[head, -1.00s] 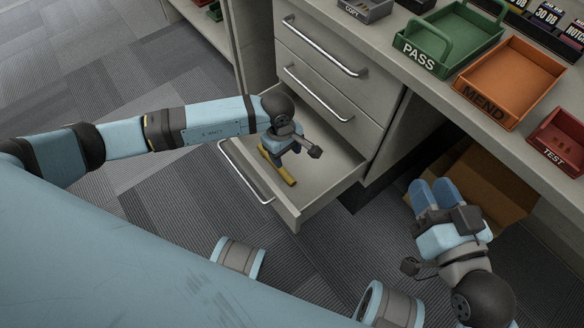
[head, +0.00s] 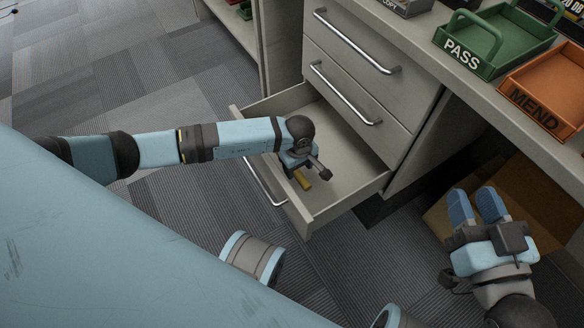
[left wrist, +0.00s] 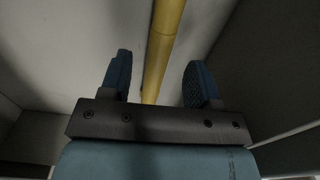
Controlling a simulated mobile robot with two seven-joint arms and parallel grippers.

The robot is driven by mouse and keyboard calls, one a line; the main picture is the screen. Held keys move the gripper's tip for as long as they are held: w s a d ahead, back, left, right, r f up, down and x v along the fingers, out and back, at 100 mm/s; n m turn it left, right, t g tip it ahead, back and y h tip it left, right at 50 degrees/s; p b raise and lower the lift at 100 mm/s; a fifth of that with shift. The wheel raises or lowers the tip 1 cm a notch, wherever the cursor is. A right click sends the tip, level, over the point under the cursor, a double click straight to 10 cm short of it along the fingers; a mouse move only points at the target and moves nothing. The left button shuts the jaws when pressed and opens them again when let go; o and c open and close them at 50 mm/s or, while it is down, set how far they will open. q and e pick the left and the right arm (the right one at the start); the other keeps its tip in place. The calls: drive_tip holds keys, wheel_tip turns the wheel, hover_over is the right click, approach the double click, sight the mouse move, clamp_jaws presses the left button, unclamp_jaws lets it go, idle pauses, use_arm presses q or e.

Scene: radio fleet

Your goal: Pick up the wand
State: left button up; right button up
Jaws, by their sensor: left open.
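The wand is a yellow rod (head: 303,181) lying on the floor of the open bottom drawer (head: 345,203); most of it is hidden under my left gripper. In the left wrist view the wand (left wrist: 165,28) runs lengthwise from the top edge down between the fingers. My left gripper (left wrist: 158,78) is open, with one blue finger on each side of the wand and a gap to each. I cannot tell how far above the drawer floor the fingertips are. My right gripper (head: 475,200) is open and empty at the lower right, away from the drawer.
Two shut drawers with metal handles (head: 345,92) are above the open one. A green PASS tray (head: 475,58) and an orange MEND tray (head: 545,110) stand on the counter. A cardboard box (head: 540,190) sits under it, behind my right gripper. Carpet left of the drawer is clear.

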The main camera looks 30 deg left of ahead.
sight(297, 172)
use_arm(q)
wheel_tip(297, 172, down, 3)
drive_tip(key=shift+a+f+b, duration=0.1)
drive_tip(key=shift+b, duration=0.45)
drive_tip(key=shift+w, duration=0.1)
drive_tip(key=c, duration=1)
drive_tip(key=shift+c, duration=0.2)
use_arm(e)
drive_tip(key=shift+w+d+r+n+t, duration=0.25)
drive_tip(key=shift+w+n+t, duration=0.2)
drive_tip(key=shift+n, duration=0.25)
